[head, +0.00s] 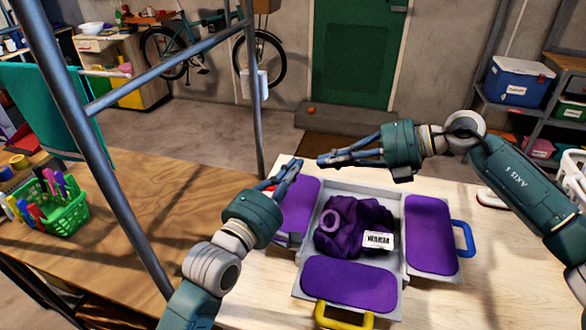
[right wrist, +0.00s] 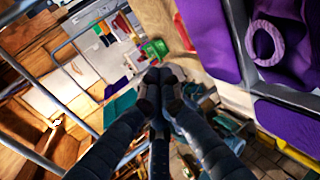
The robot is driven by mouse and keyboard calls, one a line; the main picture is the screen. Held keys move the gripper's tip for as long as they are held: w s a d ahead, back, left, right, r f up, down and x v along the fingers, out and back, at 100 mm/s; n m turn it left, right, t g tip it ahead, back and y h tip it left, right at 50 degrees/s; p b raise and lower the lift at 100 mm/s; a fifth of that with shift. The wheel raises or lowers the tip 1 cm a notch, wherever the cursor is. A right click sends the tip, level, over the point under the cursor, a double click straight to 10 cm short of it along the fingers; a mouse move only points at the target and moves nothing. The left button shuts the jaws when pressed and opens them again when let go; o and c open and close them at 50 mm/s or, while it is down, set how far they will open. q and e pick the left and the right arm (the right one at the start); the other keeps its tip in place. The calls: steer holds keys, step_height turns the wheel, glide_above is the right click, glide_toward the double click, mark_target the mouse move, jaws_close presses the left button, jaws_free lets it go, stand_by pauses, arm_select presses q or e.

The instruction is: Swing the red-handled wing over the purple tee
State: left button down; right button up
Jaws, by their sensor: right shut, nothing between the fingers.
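The purple tee (head: 352,222) lies bunched, with a white label, in the middle of a grey folding board with purple wings. The left wing (head: 299,204) lies open, partly behind my left gripper. The right wing (head: 430,232) has a blue handle, the front wing (head: 350,284) a yellow one. My left gripper (head: 292,170) is over the left wing's far edge; its grip is unclear. My right gripper (head: 322,160) is shut and empty above the board's far edge.
A green basket of pens (head: 58,208) stands on the brown table at the left. A blue-grey metal frame (head: 112,190) rises between it and the board. A white basket (head: 574,172) is at the far right.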

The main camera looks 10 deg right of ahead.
steer(key=o, duration=0.7)
